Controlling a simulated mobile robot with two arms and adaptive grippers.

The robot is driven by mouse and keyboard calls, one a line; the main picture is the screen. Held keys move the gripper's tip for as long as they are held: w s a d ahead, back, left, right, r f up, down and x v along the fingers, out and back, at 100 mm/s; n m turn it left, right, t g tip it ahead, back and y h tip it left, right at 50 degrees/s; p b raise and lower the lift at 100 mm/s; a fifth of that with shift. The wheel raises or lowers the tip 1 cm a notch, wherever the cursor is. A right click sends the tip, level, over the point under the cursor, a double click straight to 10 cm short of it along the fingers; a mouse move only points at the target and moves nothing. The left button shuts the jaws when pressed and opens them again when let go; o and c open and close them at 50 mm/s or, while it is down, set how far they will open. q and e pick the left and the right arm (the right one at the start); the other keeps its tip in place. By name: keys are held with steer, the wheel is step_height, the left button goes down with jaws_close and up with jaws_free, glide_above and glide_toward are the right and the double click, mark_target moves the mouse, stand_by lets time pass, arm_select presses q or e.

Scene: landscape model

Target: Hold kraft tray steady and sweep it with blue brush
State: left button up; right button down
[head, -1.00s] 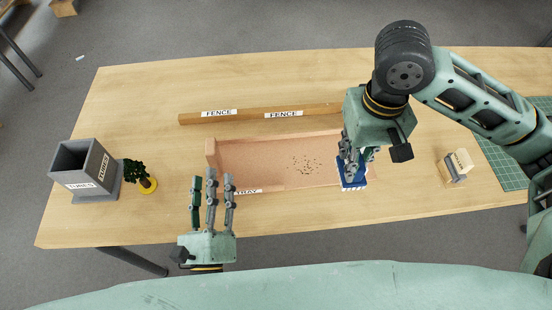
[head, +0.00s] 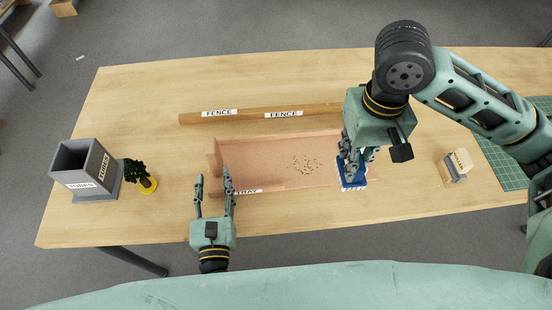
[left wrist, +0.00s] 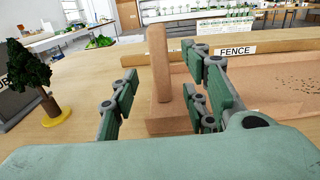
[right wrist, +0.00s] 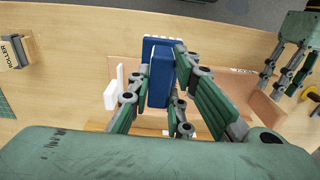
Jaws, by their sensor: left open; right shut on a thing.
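The kraft tray (head: 270,178) lies in the middle of the table, in front of the wooden fence. Dark crumbs (head: 305,164) are scattered on its floor, right of centre. My left gripper (head: 214,182) is open at the tray's left front corner. In the left wrist view its fingers (left wrist: 165,95) stand on either side of the tray's left end wall (left wrist: 160,75), and whether they touch it is unclear. My right gripper (head: 350,165) is shut on the blue brush (head: 352,182) at the tray's right end. The brush's blue handle (right wrist: 160,75) shows between the fingers in the right wrist view.
The wooden fence (head: 245,115) runs behind the tray. A grey tubes box (head: 85,170) and a small tree on a yellow base (head: 148,185) stand at the left. A roller block (head: 455,165) and a green mat (head: 500,150) are at the right.

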mark_target(215, 156)
arm_select(q)
steer(key=shift+w, duration=4.35)
steer(key=shift+a, duration=0.1)
steer(key=shift+c, duration=0.5)
jaws_close()
steer(key=shift+f, duration=0.15)
